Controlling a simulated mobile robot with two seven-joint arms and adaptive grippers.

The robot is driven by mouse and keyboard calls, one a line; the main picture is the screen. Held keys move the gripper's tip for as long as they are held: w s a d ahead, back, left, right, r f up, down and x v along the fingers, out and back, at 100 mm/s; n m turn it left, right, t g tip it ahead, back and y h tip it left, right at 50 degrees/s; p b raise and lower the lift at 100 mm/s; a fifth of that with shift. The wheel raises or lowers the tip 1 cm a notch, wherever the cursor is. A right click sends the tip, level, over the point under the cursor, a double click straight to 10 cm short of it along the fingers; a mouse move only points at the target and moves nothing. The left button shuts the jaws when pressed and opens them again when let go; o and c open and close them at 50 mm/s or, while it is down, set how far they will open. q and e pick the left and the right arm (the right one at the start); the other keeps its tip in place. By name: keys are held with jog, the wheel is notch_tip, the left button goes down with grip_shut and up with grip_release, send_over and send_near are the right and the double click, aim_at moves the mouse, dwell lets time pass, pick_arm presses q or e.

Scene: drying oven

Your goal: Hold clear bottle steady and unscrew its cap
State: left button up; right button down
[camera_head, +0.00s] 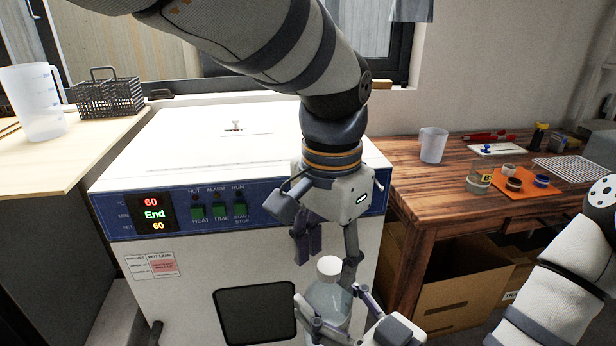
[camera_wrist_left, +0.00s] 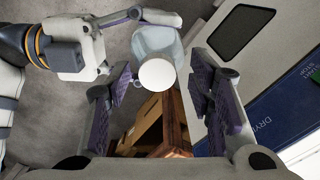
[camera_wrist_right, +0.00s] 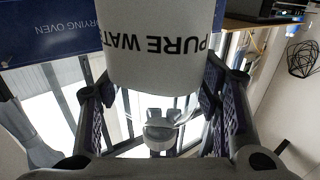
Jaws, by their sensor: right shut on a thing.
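The clear bottle (camera_head: 327,302) stands upright in front of the oven, with its white cap (camera_head: 329,266) on top. My right gripper (camera_head: 336,308) is shut on the bottle's body from the lower right. In the right wrist view the bottle's label (camera_wrist_right: 160,55) reads "PURE WAT" upside down between the fingers. My left gripper (camera_head: 326,250) points down over the bottle and is open, with its fingers to either side of the cap. In the left wrist view the cap (camera_wrist_left: 157,74) lies between the spread fingers, with gaps on both sides.
The white drying oven (camera_head: 180,270) with its display stands right behind the bottle. A wooden table (camera_head: 450,205) at right holds a beaker (camera_head: 433,145), tape rolls and a wire rack. A shelf (camera_head: 75,160) at left holds a jug (camera_head: 33,102) and a black basket (camera_head: 107,95). A cardboard box (camera_head: 460,302) lies under the table.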

pick_arm(q)
notch_tip(320, 180, up, 5)
jog(key=shift+f, duration=0.2)
jog(key=shift+c, duration=0.3)
jog(key=m, duration=0.5)
jog(key=shift+s+d+r+g, duration=0.2)
jog(key=shift+s+d+g, duration=0.1)
jog(key=shift+s, duration=0.1)
jog(key=m, duration=0.3)
jog(key=shift+d+r, duration=0.1)
jog(key=shift+r, duration=0.2)
jog(key=m, duration=0.3)
jog(key=shift+w+r+m, duration=0.1)
jog(key=shift+r+m, duration=0.3)
jog(key=m, duration=0.2)
jog(key=r+m, duration=0.1)
jog(key=shift+w+m, duration=0.3)
jog(key=shift+a+f+m, duration=0.2)
jog(key=shift+f+m, duration=0.1)
notch_tip(320, 180, down, 7)
jog(key=shift+f, duration=0.1)
grip_shut()
jog(key=n, duration=0.4)
jog(key=shift+w, duration=0.1)
jog(key=n, duration=1.5)
jog(key=shift+n, duration=0.4)
